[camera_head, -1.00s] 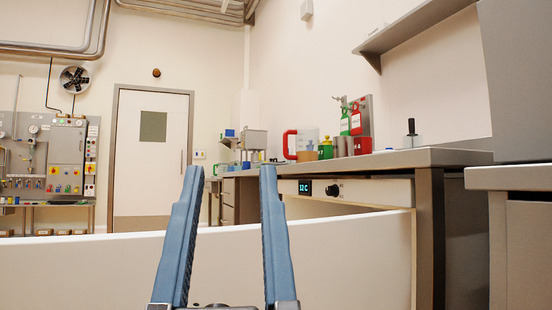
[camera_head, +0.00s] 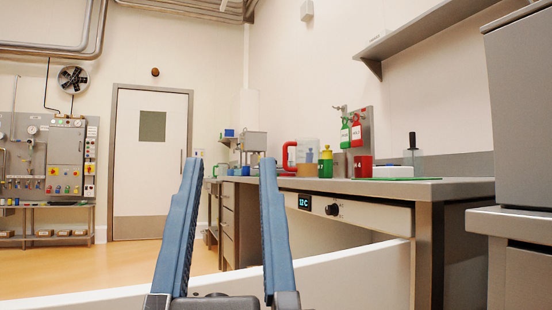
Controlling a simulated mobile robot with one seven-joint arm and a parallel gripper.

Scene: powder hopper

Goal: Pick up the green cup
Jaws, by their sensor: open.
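A small green container (camera_head: 326,170), likely the green cup, stands on the grey counter (camera_head: 420,188) at the right. It is between a clear jug with a red handle (camera_head: 303,158) and a red cup (camera_head: 363,166). A yellowish thing shows at its top, and I cannot tell whether it is inside or behind. My gripper (camera_head: 231,162) is open and empty, its two blue fingers pointing up at the picture's centre left. The green container is well to the right of the fingers and looks farther away.
A white curved panel (camera_head: 340,278) crosses the foreground below the counter. Green and red hanging tags (camera_head: 350,133) and a black-handled tool (camera_head: 412,142) are near the green container. A grey shelf (camera_head: 430,30) hangs above. Orange floor lies open at left.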

